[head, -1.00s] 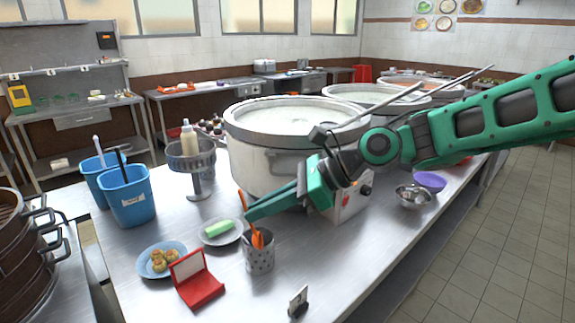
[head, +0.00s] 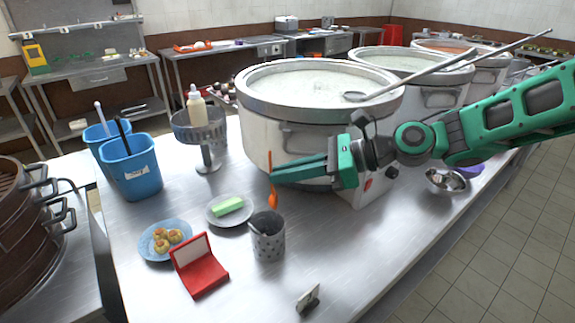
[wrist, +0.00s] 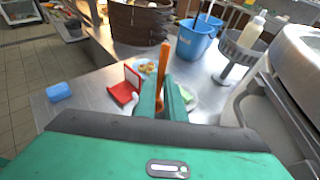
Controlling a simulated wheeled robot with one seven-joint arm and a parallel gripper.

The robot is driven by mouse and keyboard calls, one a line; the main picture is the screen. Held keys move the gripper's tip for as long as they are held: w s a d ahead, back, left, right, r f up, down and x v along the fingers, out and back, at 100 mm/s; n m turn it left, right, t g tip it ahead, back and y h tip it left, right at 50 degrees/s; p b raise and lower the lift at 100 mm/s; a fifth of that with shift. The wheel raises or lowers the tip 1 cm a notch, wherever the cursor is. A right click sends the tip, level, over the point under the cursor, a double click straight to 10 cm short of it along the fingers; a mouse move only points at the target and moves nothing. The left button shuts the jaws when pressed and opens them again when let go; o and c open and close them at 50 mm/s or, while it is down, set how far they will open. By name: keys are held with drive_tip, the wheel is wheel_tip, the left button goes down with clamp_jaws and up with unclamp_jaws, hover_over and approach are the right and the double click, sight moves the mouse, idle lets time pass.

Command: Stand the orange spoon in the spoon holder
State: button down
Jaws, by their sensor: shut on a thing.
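The orange spoon (head: 272,196) is held near upright in my gripper (head: 273,176), with its wider end pointing down. My gripper is shut on it, and the spoon's upper part also shows in the wrist view (wrist: 163,62) between the fingers (wrist: 164,98). The spoon holder (head: 269,242) is a perforated metal cup standing on the steel counter. The spoon's lower end appears just above the holder's far rim in the head view; its exact depth over the cup is hard to tell. A grey utensil handle (head: 256,229) leans inside the holder.
A plate with a green block (head: 229,206), a blue plate of buns (head: 166,241) and an open red case (head: 199,268) stand left of the holder. A large stockpot (head: 262,135) rises behind. A small card stand (head: 308,298) is in front. Blue buckets (head: 132,172) stand further left.

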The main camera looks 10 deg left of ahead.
drive_tip(key=shift+s+f, duration=0.1)
drive_tip(key=shift+f, duration=0.2)
drive_tip(key=shift+f, duration=0.1)
wheel_tip(320, 180, down, 9)
idle(1.6)
idle(0.3)
drive_tip(key=c, duration=1.8)
unclamp_jaws()
drive_tip(key=shift+o, duration=0.2)
